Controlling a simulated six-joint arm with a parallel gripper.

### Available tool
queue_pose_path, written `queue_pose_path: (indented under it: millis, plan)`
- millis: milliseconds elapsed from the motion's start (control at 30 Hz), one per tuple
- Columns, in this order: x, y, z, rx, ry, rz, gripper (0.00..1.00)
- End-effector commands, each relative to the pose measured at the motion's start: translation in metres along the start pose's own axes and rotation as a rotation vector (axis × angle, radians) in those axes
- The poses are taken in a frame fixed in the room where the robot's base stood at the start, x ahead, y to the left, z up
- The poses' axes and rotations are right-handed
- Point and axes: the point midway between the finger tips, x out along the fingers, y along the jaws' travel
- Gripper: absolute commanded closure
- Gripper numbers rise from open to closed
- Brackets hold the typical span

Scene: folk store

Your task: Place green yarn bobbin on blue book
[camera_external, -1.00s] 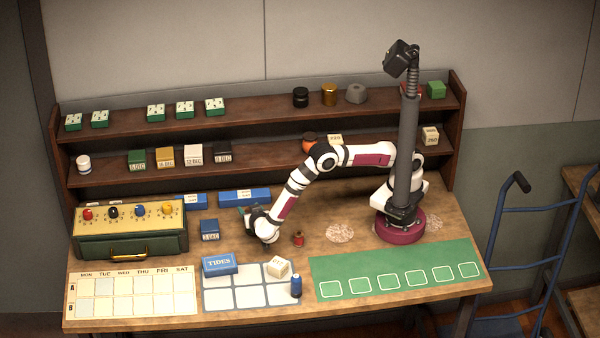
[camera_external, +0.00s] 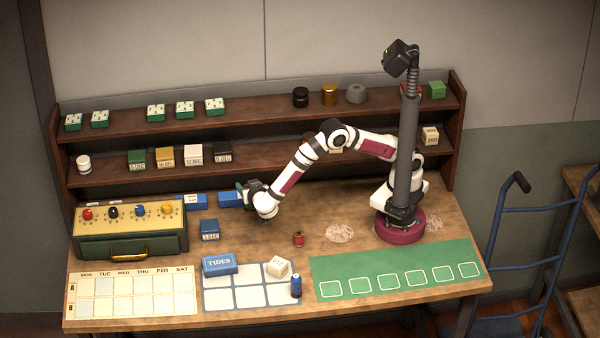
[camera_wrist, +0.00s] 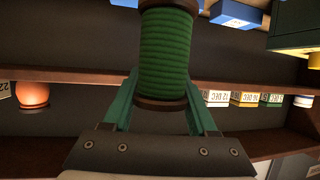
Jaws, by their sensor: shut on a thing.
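The green yarn bobbin (camera_wrist: 165,55) shows close up in the wrist view, with brown end discs. My gripper (camera_wrist: 163,92) is shut on it, a green finger on each side. In the external view my gripper (camera_external: 246,190) is above the back of the table, in front of the blue blocks; the bobbin is too small to make out there. The blue book (camera_external: 219,264), labelled TIDES, lies flat at the front of the table on the upper left of a pale blue grid mat. My gripper is behind and above it, apart from it.
A cream cube (camera_external: 278,267) and a blue bobbin (camera_external: 296,286) stand right of the book. A dark blue block (camera_external: 209,229) is behind it. A red bobbin (camera_external: 298,239) stands mid-table. A box with knobs (camera_external: 130,232) is at left.

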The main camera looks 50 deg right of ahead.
Motion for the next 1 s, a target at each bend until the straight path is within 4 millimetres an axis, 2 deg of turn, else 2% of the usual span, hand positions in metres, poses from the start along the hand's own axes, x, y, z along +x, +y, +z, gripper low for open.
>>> queue_pose_path:
  millis: [67,167,300,400,533,767,1000]
  plan:
    - [0.0,-0.004,-0.004,-0.007,0.001,-0.019,0.96]
    - [0.001,-0.021,-0.016,-0.046,0.001,-0.113,0.96]
    - [-0.008,-0.065,-0.038,-0.157,0.001,-0.381,0.96]
    - [-0.026,-0.091,-0.041,-0.249,0.001,-0.597,0.96]
    - [-0.048,-0.105,-0.031,-0.334,-0.002,-0.797,0.96]
    - [-0.068,-0.112,-0.013,-0.384,-0.002,-0.922,0.96]
    - [-0.108,-0.151,0.051,-0.384,-0.001,-0.926,0.96]
